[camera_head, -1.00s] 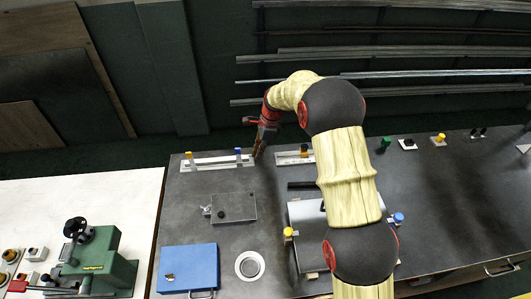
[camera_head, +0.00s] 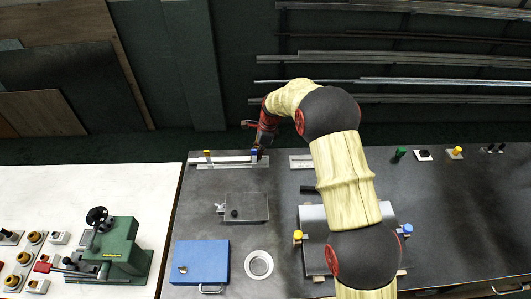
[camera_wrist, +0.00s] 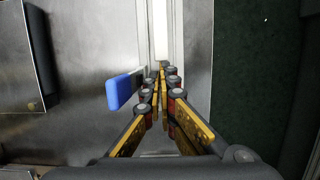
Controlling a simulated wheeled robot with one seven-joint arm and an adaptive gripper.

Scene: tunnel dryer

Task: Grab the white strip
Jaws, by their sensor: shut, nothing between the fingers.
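The white strip (camera_head: 228,159) lies in a long metal rail near the far edge of the dark table. A yellow-topped clamp and a blue-handled clamp (camera_head: 254,153) are along the rail. The strip shows as a pale band in the wrist view (camera_wrist: 161,28), running away from my gripper. My gripper (camera_wrist: 161,70) is shut and empty, with its fingertips over the rail at the near end of the visible strip. The blue handle (camera_wrist: 119,92) is just left of the fingers. Whether the fingertips touch the strip I cannot tell; the fingers hide part of the rail.
A second rail piece (camera_head: 300,161) lies to the right, partly behind my arm. A grey metal box (camera_head: 246,207), a blue case (camera_head: 201,262) and a white ring (camera_head: 259,264) stand nearer. Bare dark table surrounds them. A green machine (camera_head: 118,245) stands on the white table at left.

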